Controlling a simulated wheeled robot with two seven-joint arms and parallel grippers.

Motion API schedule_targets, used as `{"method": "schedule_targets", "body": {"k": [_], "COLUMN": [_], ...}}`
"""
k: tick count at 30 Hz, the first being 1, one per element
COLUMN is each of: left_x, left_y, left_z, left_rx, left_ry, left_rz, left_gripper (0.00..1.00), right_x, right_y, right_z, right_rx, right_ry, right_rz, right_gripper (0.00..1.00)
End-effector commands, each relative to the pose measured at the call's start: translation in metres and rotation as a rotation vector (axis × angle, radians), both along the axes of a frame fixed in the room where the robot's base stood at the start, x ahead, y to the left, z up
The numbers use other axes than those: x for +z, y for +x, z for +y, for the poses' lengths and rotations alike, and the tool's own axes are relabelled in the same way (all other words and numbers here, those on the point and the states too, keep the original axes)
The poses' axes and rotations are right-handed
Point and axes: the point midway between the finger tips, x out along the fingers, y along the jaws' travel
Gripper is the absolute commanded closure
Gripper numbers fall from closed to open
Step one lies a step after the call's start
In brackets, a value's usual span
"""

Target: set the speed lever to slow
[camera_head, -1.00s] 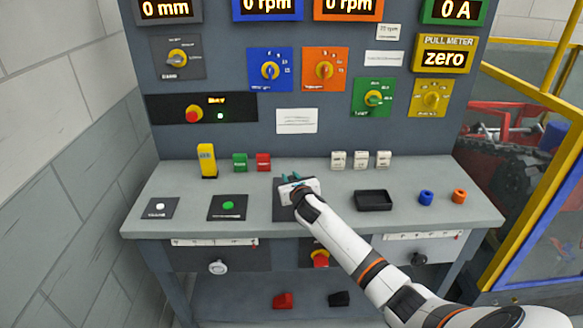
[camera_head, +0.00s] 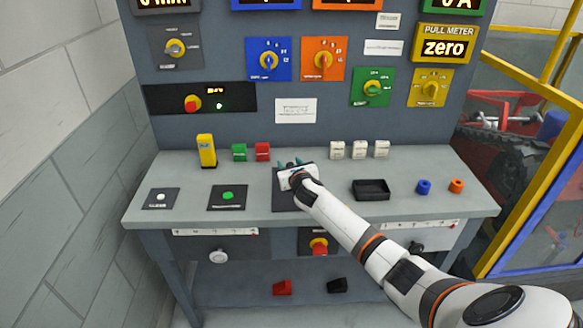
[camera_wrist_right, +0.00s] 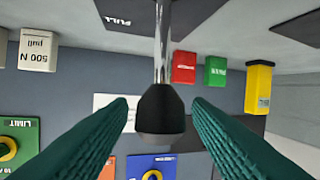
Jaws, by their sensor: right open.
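The speed lever (camera_wrist_right: 162,108) shows in the right wrist view as a chrome rod with a black knob. It rises from a dark plate (camera_wrist_right: 190,14) on which I read "FULL", upside down in this view. In the head view that plate (camera_head: 282,203) lies on the bench, and my gripper and wrist mostly hide the lever. My right gripper (camera_head: 291,163) is over the plate. In its wrist view the two teal fingers (camera_wrist_right: 160,120) are open on either side of the knob, with gaps visible. The left gripper is not in view.
Left of the plate are a yellow block (camera_head: 206,150), a green block (camera_head: 239,152) and a red block (camera_head: 263,151). The panel (camera_head: 340,120) stands behind.

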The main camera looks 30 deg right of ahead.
Motion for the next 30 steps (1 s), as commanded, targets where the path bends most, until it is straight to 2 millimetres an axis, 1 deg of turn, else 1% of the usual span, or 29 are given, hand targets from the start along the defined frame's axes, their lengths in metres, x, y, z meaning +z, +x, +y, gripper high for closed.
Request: {"method": "schedule_targets", "body": {"k": [5,8,15,21,25,30], "left_x": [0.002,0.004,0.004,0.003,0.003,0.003], "left_y": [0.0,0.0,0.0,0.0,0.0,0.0], "left_z": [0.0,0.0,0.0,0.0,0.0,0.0], "left_rx": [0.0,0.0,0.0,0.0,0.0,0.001], "left_ry": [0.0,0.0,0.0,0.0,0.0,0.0], "left_rz": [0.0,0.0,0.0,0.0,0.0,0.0], "left_gripper": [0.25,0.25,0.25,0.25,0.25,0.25], "right_x": [0.003,0.006,0.015,0.022,0.025,0.027], "right_y": [-0.012,-0.027,-0.07,-0.097,-0.107,-0.11], "right_z": [0.003,0.008,0.022,0.032,0.035,0.036], "right_rx": [0.001,0.003,0.003,0.002,0.001,-0.001], "right_ry": [-0.002,-0.003,-0.004,-0.003,-0.002,-0.001], "right_rz": [0.001,0.002,0.002,0.001,0.001,0.0], "right_gripper": [0.55,0.55,0.55,0.55,0.55,0.55]}}
